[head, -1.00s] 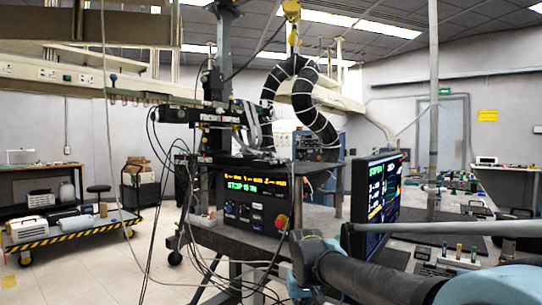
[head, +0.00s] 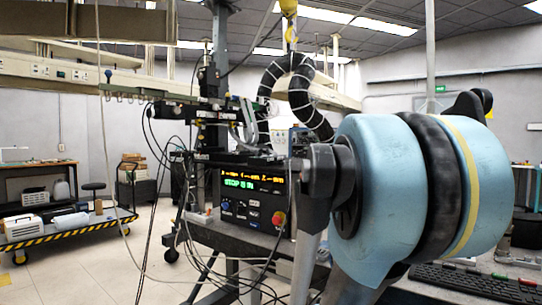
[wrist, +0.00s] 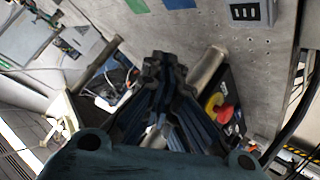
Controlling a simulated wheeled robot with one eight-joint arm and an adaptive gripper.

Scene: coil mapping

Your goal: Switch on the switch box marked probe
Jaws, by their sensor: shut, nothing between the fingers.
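I cannot make out a box marked probe in either view. In the wrist view a small dark panel with pale marks (wrist: 245,12) lies at the top right on the grey surface; its lettering is too small to read. A small pale box (head: 201,217) sits at the left end of the bench in the head view, also without readable marking. My gripper (wrist: 165,62) is shut and empty in the wrist view, pointing toward the grey surface and apart from that panel. The head view does not show its fingers; my blue arm hides much of the right side.
A black control unit with a lit display (head: 252,181) and red stop knob (head: 278,218) stands on the bench. A red and yellow knob (wrist: 217,106) shows right of my fingers. A black keyboard (head: 475,283) lies at the lower right. Cables hang before the bench.

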